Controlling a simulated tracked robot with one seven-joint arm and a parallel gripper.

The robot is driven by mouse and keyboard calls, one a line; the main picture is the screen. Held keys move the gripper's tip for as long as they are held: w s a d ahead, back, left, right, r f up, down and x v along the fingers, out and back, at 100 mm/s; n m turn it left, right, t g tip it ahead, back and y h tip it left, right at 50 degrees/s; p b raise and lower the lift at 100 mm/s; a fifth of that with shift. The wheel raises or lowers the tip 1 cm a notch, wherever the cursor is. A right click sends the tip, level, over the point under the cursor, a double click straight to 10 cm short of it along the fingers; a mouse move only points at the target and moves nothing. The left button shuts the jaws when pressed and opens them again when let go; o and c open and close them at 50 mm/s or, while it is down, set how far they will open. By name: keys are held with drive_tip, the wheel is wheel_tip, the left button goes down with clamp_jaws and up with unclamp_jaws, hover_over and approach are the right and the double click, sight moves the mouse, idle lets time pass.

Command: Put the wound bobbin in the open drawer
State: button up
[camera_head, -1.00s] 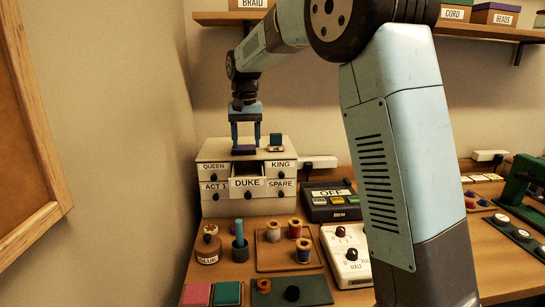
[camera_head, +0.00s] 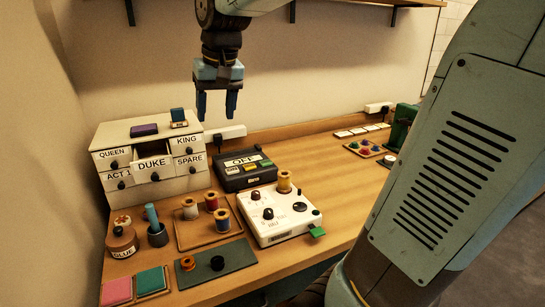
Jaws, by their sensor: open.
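My gripper (camera_head: 217,106) is open and empty, fingers pointing down, in the air to the right of the small drawer cabinet (camera_head: 184,185). The drawer labelled DUKE (camera_head: 154,163) stands pulled out from the cabinet front, with its inside mostly hidden. A spool of yellow thread (camera_head: 284,181) stands upright on the white dial box; it may be the wound bobbin, but I cannot tell for sure.
A purple block (camera_head: 143,130) and a small blue-topped item (camera_head: 178,116) sit on the cabinet. A black switch box (camera_head: 245,172) and the white dial box (camera_head: 290,222) stand right of it. A glue pot (camera_head: 122,240) is front left. The table's right middle (camera_head: 355,195) is bare.

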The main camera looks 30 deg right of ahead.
drive_tip(key=s+d+f+t, duration=0.1)
drive_tip(key=s+d+f, duration=0.2)
drive_tip(key=s, duration=0.5)
drive_tip(key=s+d+f+t+h, duration=0.1)
drive_tip(key=s+d+f, duration=0.1)
drive_tip(key=s, duration=0.6)
drive_tip(key=shift+d+f+t, duration=0.3)
drive_tip(key=shift+d+f, duration=0.1)
drive_tip(key=shift+f, duration=0.2)
drive_tip(key=shift+c, duration=0.2)
